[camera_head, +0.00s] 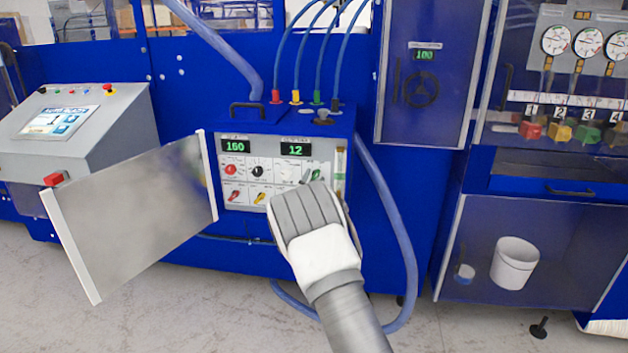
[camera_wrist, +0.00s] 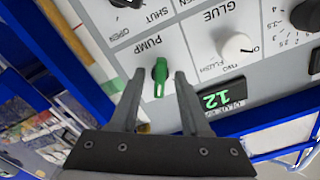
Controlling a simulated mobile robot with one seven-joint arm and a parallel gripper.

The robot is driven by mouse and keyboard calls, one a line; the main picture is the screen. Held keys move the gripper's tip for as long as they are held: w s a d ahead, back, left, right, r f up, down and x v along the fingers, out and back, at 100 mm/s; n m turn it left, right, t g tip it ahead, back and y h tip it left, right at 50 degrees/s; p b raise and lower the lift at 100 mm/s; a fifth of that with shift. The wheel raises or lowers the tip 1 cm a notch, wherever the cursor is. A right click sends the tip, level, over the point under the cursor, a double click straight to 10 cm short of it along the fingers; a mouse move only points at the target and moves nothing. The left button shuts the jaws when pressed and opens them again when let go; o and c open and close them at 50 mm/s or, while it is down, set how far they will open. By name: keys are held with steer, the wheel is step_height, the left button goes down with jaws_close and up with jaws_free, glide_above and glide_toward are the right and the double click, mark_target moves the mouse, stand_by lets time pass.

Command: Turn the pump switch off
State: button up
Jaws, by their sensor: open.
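The green pump switch (camera_wrist: 160,74) sits under the PUMP label on the grey control panel (camera_wrist: 115,50). In the wrist view its handle runs nearly up and down the picture. It also shows small in the head view (camera_head: 317,174), partly beside my gripper. My gripper (camera_wrist: 159,74) is open, with one finger to the left and one to the right of the switch. A gap shows between each finger and the handle. In the head view my gripper (camera_head: 308,183) reaches the panel's right part, and my wrist hides the area below.
A white GLUE knob (camera_wrist: 236,46) and a green display reading 12 (camera_wrist: 222,100) are beside the switch. Red (camera_head: 233,195) and yellow (camera_head: 260,198) switches sit further left. An open metal door (camera_head: 135,215) stands left; a blue hose (camera_head: 395,220) loops right.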

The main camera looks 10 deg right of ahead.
jaws_close()
steer(key=shift+n, duration=0.3)
stand_by(0.3)
steer(key=n+b, duration=0.1)
steer(key=n, duration=0.3)
steer(key=shift+n+b, duration=0.3)
steer(key=n, duration=0.6)
steer(key=shift+n, duration=0.4)
jaws_free()
